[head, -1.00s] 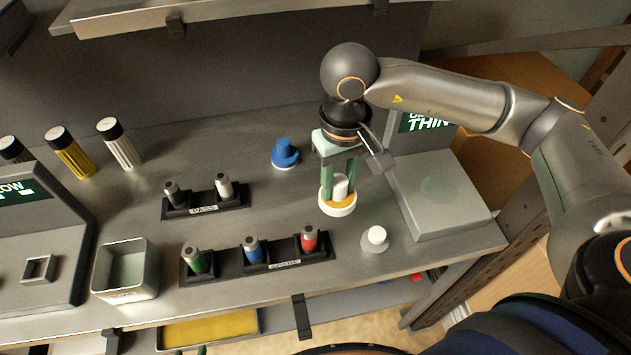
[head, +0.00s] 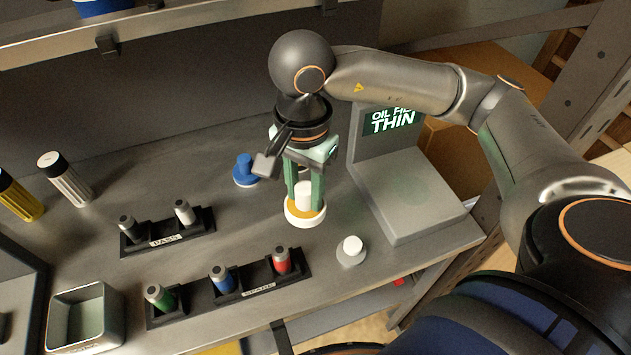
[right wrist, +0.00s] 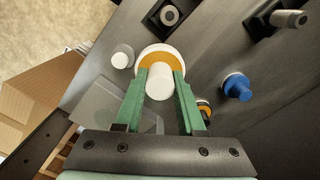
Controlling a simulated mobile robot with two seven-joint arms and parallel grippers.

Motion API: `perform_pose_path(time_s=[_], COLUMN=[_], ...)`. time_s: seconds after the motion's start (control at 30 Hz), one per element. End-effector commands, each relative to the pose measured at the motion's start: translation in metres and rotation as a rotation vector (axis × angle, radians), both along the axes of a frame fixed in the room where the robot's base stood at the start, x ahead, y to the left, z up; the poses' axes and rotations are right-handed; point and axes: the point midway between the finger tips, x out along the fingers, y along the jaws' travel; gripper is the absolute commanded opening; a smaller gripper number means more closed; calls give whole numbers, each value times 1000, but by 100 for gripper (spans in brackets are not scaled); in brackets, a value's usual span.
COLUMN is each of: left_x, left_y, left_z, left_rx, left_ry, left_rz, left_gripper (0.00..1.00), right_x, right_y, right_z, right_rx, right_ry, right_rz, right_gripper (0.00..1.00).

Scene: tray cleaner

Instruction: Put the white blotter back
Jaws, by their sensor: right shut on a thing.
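The white blotter shows as a white cylinder (head: 305,193) on a round white base with an orange top. In the right wrist view its cylinder (right wrist: 159,82) is between the green fingers. My right gripper (head: 304,190) points down and is shut on that cylinder. The base is at or just above the bench; I cannot tell whether it touches. A smaller white knob (head: 352,245) on a grey disc stands to the right. A blue knobbed piece (head: 245,170) stands to the left, behind. My left gripper is not in view.
A device with an "OIL FILM THIN" screen (head: 390,118) and a flat grey plate (head: 412,200) stands to the right. Black racks (head: 130,245) with vials are at the left and front. An open square bin (head: 60,300) is at lower left. Bench between the racks is free.

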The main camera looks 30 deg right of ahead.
Motion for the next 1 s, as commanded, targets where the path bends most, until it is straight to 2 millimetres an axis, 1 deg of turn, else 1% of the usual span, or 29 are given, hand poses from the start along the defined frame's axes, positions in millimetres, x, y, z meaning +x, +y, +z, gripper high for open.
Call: perform_pose_path(time_s=[0.1,0.7,0.9,1.0], left_x=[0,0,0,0], left_y=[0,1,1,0], left_z=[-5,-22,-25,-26], left_rx=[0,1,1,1], left_ry=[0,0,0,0], left_rz=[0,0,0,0], left_gripper=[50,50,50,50], right_x=[-6,-36,-43,-46], right_y=[1,0,-1,-2], right_z=[1,10,11,12], right_rx=[-1,-18,-22,-23], right_ry=[2,13,10,8], right_rz=[-199,-1227,-1492,-1574], right_gripper=[0,0,0,0])
